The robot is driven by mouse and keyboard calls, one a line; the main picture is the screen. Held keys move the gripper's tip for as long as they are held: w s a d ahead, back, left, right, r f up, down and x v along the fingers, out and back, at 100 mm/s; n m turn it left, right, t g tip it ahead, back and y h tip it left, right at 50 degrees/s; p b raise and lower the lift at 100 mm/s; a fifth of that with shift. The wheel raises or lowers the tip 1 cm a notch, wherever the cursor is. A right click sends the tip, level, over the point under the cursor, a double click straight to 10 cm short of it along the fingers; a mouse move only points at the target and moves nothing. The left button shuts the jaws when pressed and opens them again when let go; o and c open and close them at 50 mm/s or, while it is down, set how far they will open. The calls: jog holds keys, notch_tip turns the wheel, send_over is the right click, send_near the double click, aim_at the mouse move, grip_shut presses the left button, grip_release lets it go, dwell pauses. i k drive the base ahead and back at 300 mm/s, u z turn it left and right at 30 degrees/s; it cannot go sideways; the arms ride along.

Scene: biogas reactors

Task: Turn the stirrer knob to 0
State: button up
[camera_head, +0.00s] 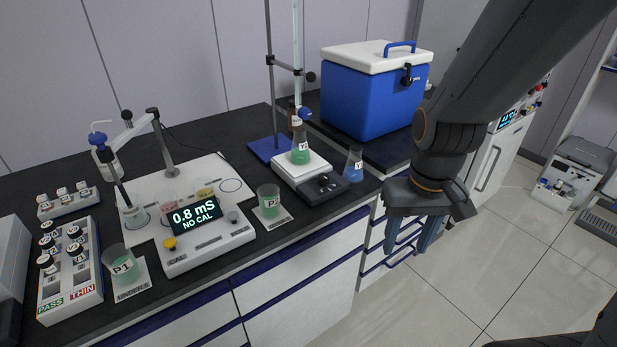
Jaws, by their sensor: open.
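The stirrer (292,171) is a small white-topped plate with a dark front panel, near the front right corner of the black bench. Its dark knob (324,181) sits on that front panel; the setting it points to is too small to read. A flask of green liquid marked Y (300,148) stands on the stirrer's plate, under a glass burette. My gripper (405,243) hangs to the right of the bench, fingers pointing down, open and empty. It is well apart from the knob.
A flask of blue liquid (353,166) stands just right of the stirrer, and beaker P2 (268,203) to its left. A burette stand (269,147) and a blue cool box (372,97) stand behind. A conductivity meter (205,237) is farther left. Open floor lies right of the bench.

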aim_at(323, 179)
jog(key=k, duration=0.65)
jog(key=z, duration=0.1)
jog(key=i, duration=0.6)
jog(key=u, duration=0.75)
jog(key=i, duration=0.5)
jog(key=u, duration=0.6)
